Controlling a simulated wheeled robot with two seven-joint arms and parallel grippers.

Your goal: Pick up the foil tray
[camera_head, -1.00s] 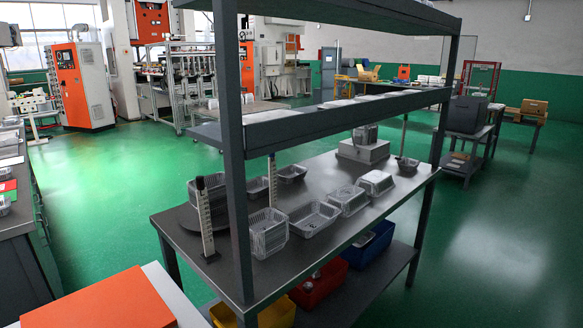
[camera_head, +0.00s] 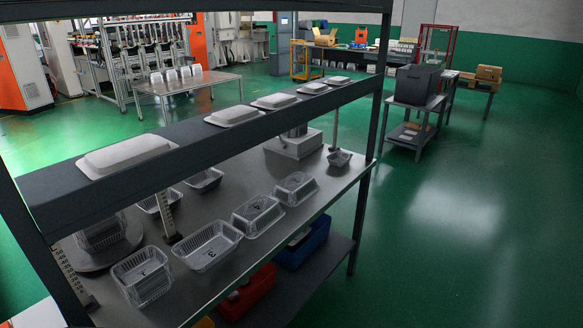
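Several foil trays stand on the grey metal table of the shelf unit. A deep foil tray (camera_head: 142,276) stands at the front left, open side up. A shallower open foil tray (camera_head: 207,246) lies to its right. Two more trays, a nearer one (camera_head: 257,215) and a farther one (camera_head: 296,188), appear turned bottom up. I cannot tell which one the task means. Neither of my grippers shows in this view.
An upper shelf (camera_head: 200,150) bearing white lids (camera_head: 126,155) crosses above the table. A dark post (camera_head: 372,110) stands at the right end. Red (camera_head: 247,293) and blue (camera_head: 305,245) bins sit below. Green floor (camera_head: 460,220) is clear to the right.

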